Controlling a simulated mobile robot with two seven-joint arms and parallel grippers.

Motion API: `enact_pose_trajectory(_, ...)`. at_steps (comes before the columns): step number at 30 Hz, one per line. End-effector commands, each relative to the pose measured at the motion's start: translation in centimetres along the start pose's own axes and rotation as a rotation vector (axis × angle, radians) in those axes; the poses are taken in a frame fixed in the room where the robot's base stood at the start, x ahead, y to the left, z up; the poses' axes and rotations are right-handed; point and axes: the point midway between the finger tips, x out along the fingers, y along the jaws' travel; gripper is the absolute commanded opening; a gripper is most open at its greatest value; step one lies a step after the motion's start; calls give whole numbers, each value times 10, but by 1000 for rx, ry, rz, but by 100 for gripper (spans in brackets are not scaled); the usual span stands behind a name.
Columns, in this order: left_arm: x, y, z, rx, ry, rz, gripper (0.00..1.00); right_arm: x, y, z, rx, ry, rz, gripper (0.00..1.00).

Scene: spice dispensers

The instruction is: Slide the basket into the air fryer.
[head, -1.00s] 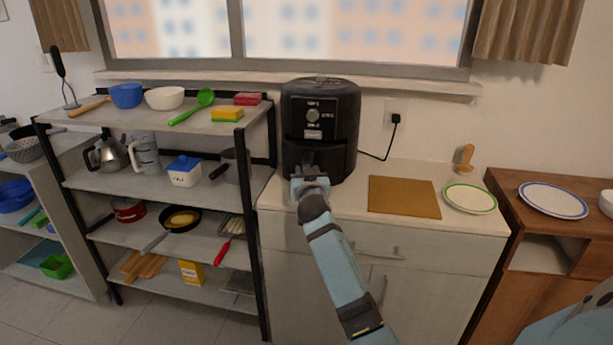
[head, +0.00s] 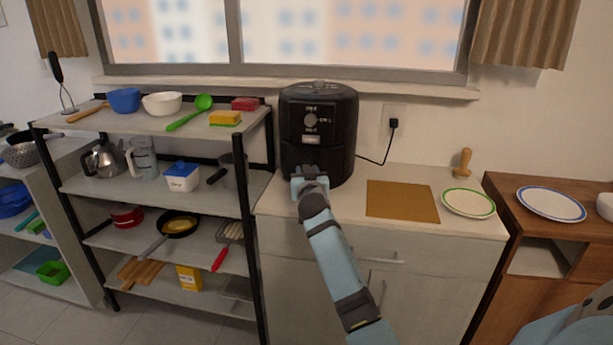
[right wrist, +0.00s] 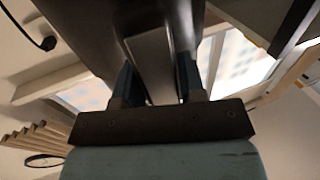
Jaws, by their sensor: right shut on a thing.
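The black air fryer (head: 319,125) stands upright on the counter below the window. Its basket (head: 318,163) is in the lower front of the body; my gripper partly hides it, and I cannot tell whether it is fully flush. My right gripper (head: 309,175) is at the front of the basket. In the right wrist view, its two fingers (right wrist: 160,85) are on either side of the basket handle (right wrist: 152,68), shut on it. My left gripper is not in view.
A brown board (head: 402,201) and a green-rimmed plate (head: 468,203) lie on the counter to the right. A shelf rack (head: 75,175) with kitchenware stands close on the left. A cord runs from the fryer to the wall socket (head: 394,122).

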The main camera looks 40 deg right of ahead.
Motion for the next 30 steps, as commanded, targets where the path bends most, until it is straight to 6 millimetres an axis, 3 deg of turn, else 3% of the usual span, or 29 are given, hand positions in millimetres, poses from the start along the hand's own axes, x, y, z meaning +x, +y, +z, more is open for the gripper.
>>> enact_pose_trajectory(8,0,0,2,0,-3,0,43,1,0,-2,0,5,-1,0)
enact_pose_trajectory(9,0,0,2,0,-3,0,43,1,0,-2,0,4,-1,39)
enact_pose_trajectory(13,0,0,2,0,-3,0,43,1,0,-2,0,4,-1,67)
enact_pose_trajectory(30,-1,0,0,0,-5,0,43,-9,0,1,2,-3,-1,67)
